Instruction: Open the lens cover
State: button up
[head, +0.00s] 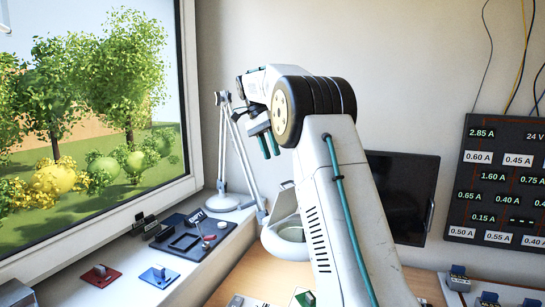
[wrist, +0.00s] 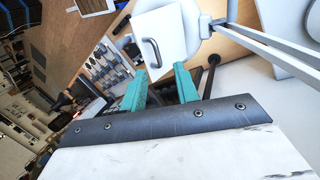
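The lens cover (head: 284,203) is a pale flap with a small handle, tilted up on the round head of a magnifier lamp (head: 285,247). Part of the lens opening shows below it in the head view. In the wrist view the cover (wrist: 175,30) shows as a white panel with a dark, looped handle (wrist: 151,52) just beyond the fingertips. My gripper (head: 269,147) has teal fingers, which point down above the cover. In the wrist view the gripper (wrist: 160,78) is open, with nothing between the fingers. It appears apart from the handle.
The lamp's jointed arm (head: 238,150) stands close to the left of my gripper. A dark tray (head: 190,236) and red (head: 101,275) and blue (head: 159,276) pieces lie on the sill. A dark screen (head: 405,195) and a readout panel (head: 500,180) are at the right.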

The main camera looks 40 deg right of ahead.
jog(key=shift+d, duration=0.1)
jog(key=c, duration=0.5)
jog(key=shift+m+t, duration=0.3)
jog(key=shift+t, duration=0.1)
jog(key=s+r, duration=0.4)
jog(key=r, duration=0.1)
jog(key=shift+s+d+r, duration=0.1)
jog(key=shift+s+r, duration=0.25)
grip_shut()
jog(key=s+r+t, duration=0.2)
jog(key=s+r, duration=0.1)
jog(key=s, duration=0.3)
jog(key=n+t+h, duration=0.1)
jog(key=t+h, duration=0.2)
jog(key=t, duration=0.3)
send_over(292, 187)
jog(key=s+d, duration=0.1)
notch_tip(292, 187, down, 14)
jog(key=shift+w+a+f, duration=0.15)
jog(key=shift+w+f, duration=0.35)
jog(key=shift+w, duration=0.3)
jog(key=shift+w+f, duration=0.3)
jog(key=shift+w, duration=0.2)
